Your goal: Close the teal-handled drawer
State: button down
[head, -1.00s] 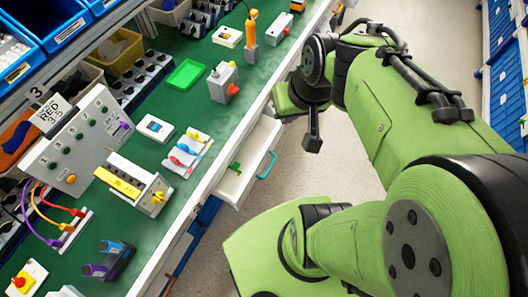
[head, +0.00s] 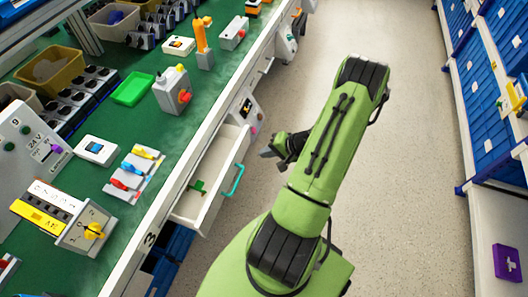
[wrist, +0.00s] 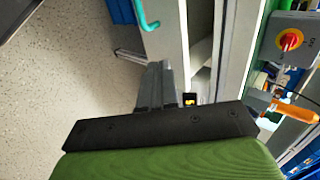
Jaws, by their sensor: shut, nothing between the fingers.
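The white drawer (head: 212,196) stands pulled out from the front of the green workbench. Its teal handle (head: 233,180) is on its front face, and a small green item (head: 198,187) lies inside. In the wrist view the teal handle (wrist: 146,14) shows at the top, on the drawer front. My gripper (head: 268,152) is just right of the drawer's far end in the head view, apart from the handle. In the wrist view its fingers (wrist: 155,85) are together and empty, close by the drawer front. Whether they touch it, I cannot tell.
The green workbench (head: 130,118) carries a grey box with a red knob (head: 174,92), a green tray (head: 133,88) and a yellow rotary switch (head: 93,231). Open floor (head: 400,180) lies right of my arm. Blue bins on a shelf (head: 490,90) line the far right.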

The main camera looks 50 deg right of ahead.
aim_at(237, 154)
jog(key=w+f, duration=0.1)
jog(key=w, duration=0.1)
jog(key=w+a+f+b, duration=0.1)
jog(key=w, duration=0.1)
jog(key=w+a+f, duration=0.1)
jog(key=w+f, duration=0.1)
jog(key=shift+w+a, duration=0.2)
jog(key=shift+w, duration=0.15)
jog(key=shift+w+a, duration=0.15)
jog(key=shift+w, duration=0.35)
jog(key=shift+r, duration=0.1)
jog(key=w+a+b, duration=0.1)
jog(key=w+a, duration=0.2)
jog(key=w, duration=0.6)
jog(key=shift+a, duration=0.2)
jog(key=shift+w+r, duration=0.15)
